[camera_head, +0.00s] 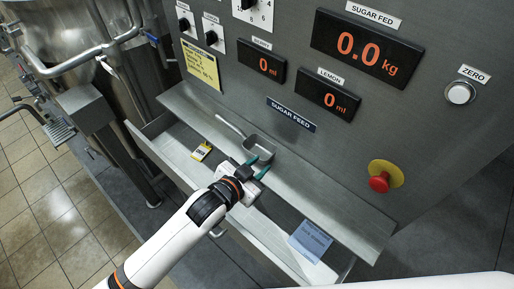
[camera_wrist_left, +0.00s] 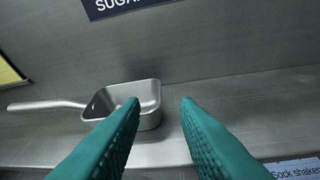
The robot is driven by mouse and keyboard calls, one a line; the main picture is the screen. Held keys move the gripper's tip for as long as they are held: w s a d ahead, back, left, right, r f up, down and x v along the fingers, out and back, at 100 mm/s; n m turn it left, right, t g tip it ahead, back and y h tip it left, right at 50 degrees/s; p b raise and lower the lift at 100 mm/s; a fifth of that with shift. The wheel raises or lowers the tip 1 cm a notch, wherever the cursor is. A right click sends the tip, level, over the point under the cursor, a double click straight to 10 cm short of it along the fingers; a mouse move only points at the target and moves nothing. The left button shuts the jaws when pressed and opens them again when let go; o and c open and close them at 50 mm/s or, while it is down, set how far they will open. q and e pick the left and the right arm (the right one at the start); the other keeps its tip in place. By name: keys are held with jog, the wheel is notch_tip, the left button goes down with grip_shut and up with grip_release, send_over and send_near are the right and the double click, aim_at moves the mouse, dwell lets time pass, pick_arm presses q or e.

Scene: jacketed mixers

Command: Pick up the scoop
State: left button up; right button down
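A grey metal scoop with a square bowl (camera_head: 258,148) lies on the steel ledge below the sugar feed label, its handle (camera_head: 230,126) pointing left. In the left wrist view the bowl (camera_wrist_left: 148,92) sits behind the left finger, which hides part of its near side, and the handle (camera_wrist_left: 45,105) reaches left. My left gripper (camera_head: 258,167) is at the near edge of the bowl. Its teal fingers (camera_wrist_left: 160,106) are apart with nothing between them. The bowl lies mostly left of the gap. I cannot tell whether a finger touches it. My right gripper is not in view.
The steel ledge (camera_head: 320,200) backs onto the control panel (camera_head: 225,85). A blue label (camera_head: 311,241) is at the right. A red emergency button (camera_head: 380,182) sticks out of the panel.

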aim_at(269, 159)
pick_arm(q)
jog(key=x, duration=0.6)
jog(key=shift+p, duration=0.3)
jog(key=shift+s, duration=0.1)
grip_shut()
